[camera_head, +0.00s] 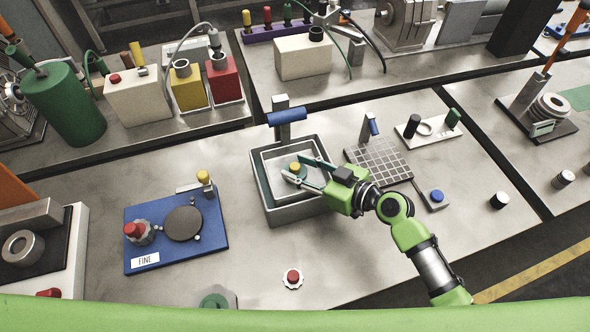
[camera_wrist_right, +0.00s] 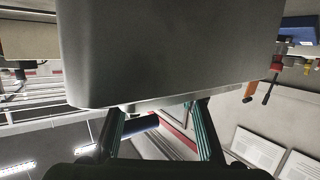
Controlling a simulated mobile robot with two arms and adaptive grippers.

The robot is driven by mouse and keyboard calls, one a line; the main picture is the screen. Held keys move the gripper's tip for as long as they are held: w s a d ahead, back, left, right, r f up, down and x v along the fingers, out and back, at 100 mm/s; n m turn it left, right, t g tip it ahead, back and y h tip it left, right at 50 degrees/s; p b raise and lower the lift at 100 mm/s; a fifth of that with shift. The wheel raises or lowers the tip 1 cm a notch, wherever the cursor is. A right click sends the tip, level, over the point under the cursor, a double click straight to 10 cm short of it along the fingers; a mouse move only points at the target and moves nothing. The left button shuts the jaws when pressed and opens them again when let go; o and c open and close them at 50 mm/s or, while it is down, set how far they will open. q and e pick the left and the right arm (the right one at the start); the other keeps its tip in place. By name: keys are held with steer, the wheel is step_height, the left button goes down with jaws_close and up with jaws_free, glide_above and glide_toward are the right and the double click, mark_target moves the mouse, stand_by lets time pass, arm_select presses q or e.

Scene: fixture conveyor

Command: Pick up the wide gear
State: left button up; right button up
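A small yellow-topped part (camera_head: 295,167) sits in the square grey bin (camera_head: 318,213). Its body is partly hidden, so I cannot tell whether it is the wide gear. My right gripper (camera_head: 294,168) reaches into the bin from the right, its fingers spread apart on either side of the yellow top. Contact cannot be told. In the right wrist view both fingers (camera_wrist_right: 161,130) stand well apart; a large grey surface (camera_wrist_right: 175,50) hides their tips. My left gripper is not in view.
A blue fixture (camera_head: 213,242) labelled FINE, with a red-topped toothed piece (camera_head: 140,232), stands left of the bin. A blue-handled post (camera_head: 284,117) rises behind it. A gridded plate (camera_head: 380,163) lies to its right. The table ahead of the bin is mostly clear.

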mark_target(299, 174)
jaws_close()
steer(key=shift+r, duration=0.4)
step_height(299, 174, up, 2)
steer(key=shift+r+b, duration=0.25)
steer(key=shift+b, duration=0.45)
steer(key=s+a+r+b, duration=0.1)
steer(key=s+a+r, duration=0.2)
steer(key=s+r, duration=0.6)
steer(key=s, duration=0.4)
steer(key=shift+s+a+r, duration=0.15)
steer(key=shift+s+r, duration=0.2)
steer(key=shift+r, duration=0.05)
